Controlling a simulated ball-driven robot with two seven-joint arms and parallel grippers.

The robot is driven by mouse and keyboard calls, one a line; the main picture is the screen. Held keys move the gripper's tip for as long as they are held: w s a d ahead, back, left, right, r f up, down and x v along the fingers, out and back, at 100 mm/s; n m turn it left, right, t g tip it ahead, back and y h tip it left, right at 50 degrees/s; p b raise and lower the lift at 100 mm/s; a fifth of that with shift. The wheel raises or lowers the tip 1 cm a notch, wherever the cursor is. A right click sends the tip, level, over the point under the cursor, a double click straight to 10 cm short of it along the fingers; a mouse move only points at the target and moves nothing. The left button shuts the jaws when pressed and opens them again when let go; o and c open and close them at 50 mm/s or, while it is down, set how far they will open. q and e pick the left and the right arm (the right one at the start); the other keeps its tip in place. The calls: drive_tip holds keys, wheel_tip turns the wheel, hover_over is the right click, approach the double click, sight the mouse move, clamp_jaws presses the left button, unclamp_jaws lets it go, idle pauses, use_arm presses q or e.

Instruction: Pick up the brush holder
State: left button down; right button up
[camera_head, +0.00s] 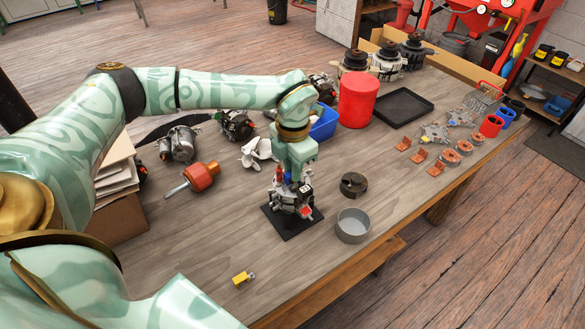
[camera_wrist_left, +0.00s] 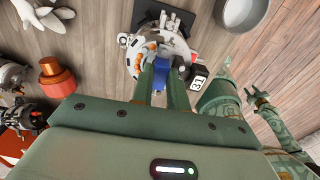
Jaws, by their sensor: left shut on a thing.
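My left gripper (camera_head: 288,179) points down over an alternator (camera_head: 291,200) on a black mat (camera_head: 276,222). In the left wrist view the gripper (camera_wrist_left: 164,80) has its two fingers close together. They are shut on a small blue part (camera_wrist_left: 161,67), which looks like the brush holder. The fingers hide much of it. I cannot tell whether it still touches the alternator (camera_wrist_left: 131,58). A black block marked 31 (camera_wrist_left: 198,81) sits beside the fingers. My right gripper (camera_wrist_left: 256,95) seems to show at the right of the left wrist view; its opening is unclear.
A grey bowl (camera_head: 353,226) and a dark ring (camera_head: 354,185) stand right of the mat. An orange-red tool (camera_head: 201,177) and a white fan (camera_head: 257,152) lie left. A red cylinder (camera_head: 357,101) stands behind. A yellow block (camera_head: 243,278) lies in front, with bare table around it.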

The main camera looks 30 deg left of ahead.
use_arm(q)
drive_tip(key=s+d+r+p, duration=0.2)
drive_tip(key=s+d+r, duration=0.1)
drive_tip(key=s+r, duration=0.9)
drive_tip(key=shift+s+r, duration=0.2)
drive_tip(key=shift+s, duration=0.6)
drive_tip(key=shift+p, duration=0.3)
